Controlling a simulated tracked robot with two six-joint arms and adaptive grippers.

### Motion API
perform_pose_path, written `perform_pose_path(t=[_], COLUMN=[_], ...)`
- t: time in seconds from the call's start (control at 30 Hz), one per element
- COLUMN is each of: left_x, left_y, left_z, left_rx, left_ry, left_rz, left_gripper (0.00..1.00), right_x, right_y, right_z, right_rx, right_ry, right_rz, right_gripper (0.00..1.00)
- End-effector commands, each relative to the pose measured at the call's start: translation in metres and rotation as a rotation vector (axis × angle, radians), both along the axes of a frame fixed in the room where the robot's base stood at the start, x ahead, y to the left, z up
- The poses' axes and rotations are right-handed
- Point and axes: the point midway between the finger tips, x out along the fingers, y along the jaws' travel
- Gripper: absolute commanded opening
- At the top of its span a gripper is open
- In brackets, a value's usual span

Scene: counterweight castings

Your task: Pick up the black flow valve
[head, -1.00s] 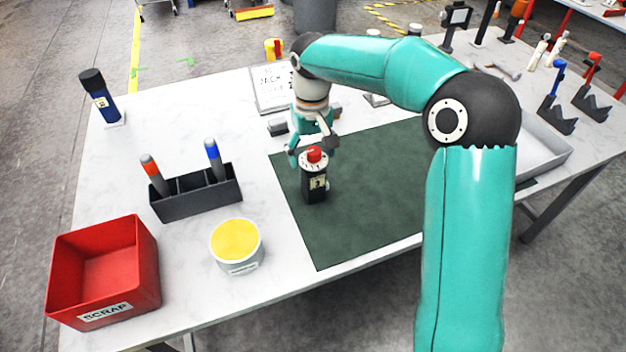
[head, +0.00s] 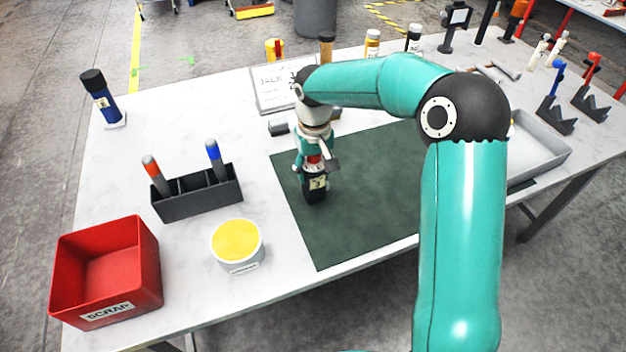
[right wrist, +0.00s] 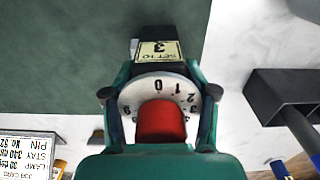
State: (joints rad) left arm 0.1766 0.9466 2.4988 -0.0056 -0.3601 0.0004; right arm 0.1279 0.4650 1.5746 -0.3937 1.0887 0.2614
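The black flow valve (head: 315,194) stands upright on the dark green mat (head: 372,205) in the head view. It has a red knob, a white numbered dial and a label marked 3. My right gripper (head: 315,174) is lowered over its top, fingers pointing down. In the right wrist view the two teal fingers (right wrist: 158,75) lie on either side of the valve's dial (right wrist: 142,90), with the red knob (right wrist: 161,122) between them. Whether the fingertips press on the valve body cannot be told. My left gripper is not in view.
A black holder (head: 197,195) with two markers, a yellow-topped tub (head: 238,247) and a red scrap bin (head: 108,270) stand to the left. A job card (head: 275,95) stands behind. A grey tray (head: 545,150) lies at right. The front of the mat is clear.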

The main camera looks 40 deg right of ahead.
Motion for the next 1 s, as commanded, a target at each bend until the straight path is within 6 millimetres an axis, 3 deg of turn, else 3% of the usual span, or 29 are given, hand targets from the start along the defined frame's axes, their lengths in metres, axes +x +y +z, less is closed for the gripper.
perform_pose_path(t=[0.03, 0.17, 0.67, 0.87, 1.0], left_x=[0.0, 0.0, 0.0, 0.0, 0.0], left_y=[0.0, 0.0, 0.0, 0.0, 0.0], left_z=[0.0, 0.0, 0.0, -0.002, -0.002], left_rx=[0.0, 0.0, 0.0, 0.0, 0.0], left_ry=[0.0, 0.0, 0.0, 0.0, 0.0], left_rz=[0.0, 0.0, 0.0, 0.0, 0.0], left_gripper=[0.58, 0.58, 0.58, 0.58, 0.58], right_x=[0.0, 0.0, 0.001, 0.001, 0.001], right_y=[0.0, 0.0, -0.001, -0.001, 0.0], right_z=[0.0, 0.0, 0.01, 0.034, 0.065], right_rx=[0.001, 0.001, -0.001, 0.0, 0.0], right_ry=[0.0, 0.0, -0.004, -0.007, -0.009], right_rz=[0.0, 0.0, -0.001, -0.001, -0.001], right_gripper=[0.2, 0.0, 0.0, 0.0, 0.0])
